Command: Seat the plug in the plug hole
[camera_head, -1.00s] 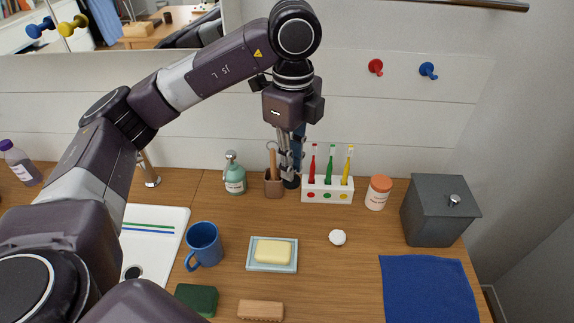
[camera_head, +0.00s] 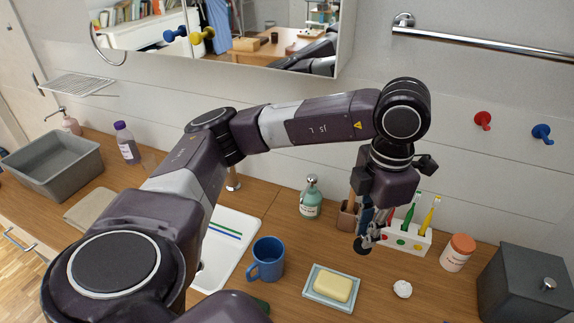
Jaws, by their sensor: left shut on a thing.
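My left gripper (camera_head: 370,230) points down in front of the toothbrush holder. It is shut on a dark round plug (camera_head: 362,247), which hangs at the fingertips, apparently above the counter. The plug hole cannot be made out now, with my arm across that part of the basin. My right gripper is not in view.
A blue mug (camera_head: 267,260) and a soap dish (camera_head: 318,301) stand between basin and gripper. A soap dispenser (camera_head: 311,200), brush cup (camera_head: 347,218) and toothbrush holder (camera_head: 415,243) stand behind. A grey box (camera_head: 520,285) is at right, a grey tub (camera_head: 55,165) at left.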

